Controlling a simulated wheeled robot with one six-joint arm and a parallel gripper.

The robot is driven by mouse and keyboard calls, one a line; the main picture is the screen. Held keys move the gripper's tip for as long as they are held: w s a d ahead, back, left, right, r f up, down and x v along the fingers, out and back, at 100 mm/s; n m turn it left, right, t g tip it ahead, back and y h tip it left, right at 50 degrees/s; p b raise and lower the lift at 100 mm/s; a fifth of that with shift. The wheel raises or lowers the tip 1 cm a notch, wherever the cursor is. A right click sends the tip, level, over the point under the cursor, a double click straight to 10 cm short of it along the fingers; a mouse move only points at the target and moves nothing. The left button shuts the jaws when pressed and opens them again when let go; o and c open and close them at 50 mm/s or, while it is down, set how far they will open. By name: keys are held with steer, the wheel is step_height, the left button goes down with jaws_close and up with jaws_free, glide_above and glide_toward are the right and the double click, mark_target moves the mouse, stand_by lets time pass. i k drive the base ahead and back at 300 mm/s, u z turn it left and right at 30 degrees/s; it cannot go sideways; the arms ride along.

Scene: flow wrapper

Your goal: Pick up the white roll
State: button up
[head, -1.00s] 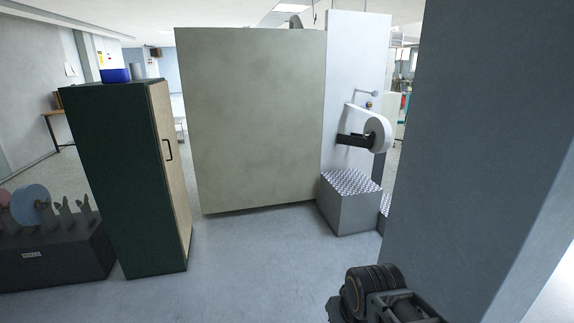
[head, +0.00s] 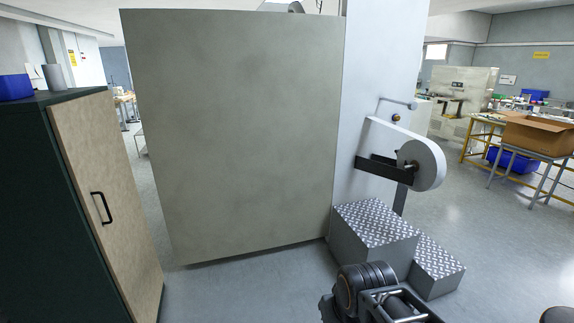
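A white roll (head: 428,165) with a grey core sits on the side of the tall machine, upright on edge at a dark bracket (head: 378,170). A white web runs from it up toward the machine's pale panel. It is ahead and right of centre, above metal steps. Dark parts of my own arm show at the bottom edge, well short of the roll and apart from it. My gripper's fingers cannot be made out in the head view.
Tread-plate steps (head: 374,222) stand on the floor below the roll. A dark green cabinet (head: 50,200) with a wooden door is at the left. Yellow-framed tables and a cardboard box (head: 540,133) stand back right. The floor right of the steps is clear.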

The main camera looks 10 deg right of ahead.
mark_target(429, 159)
steer(key=i, duration=1.9)
steer(key=u, duration=2.3)
steer(key=k, duration=1.05)
steer(key=z, duration=3)
steer(key=i, duration=0.95)
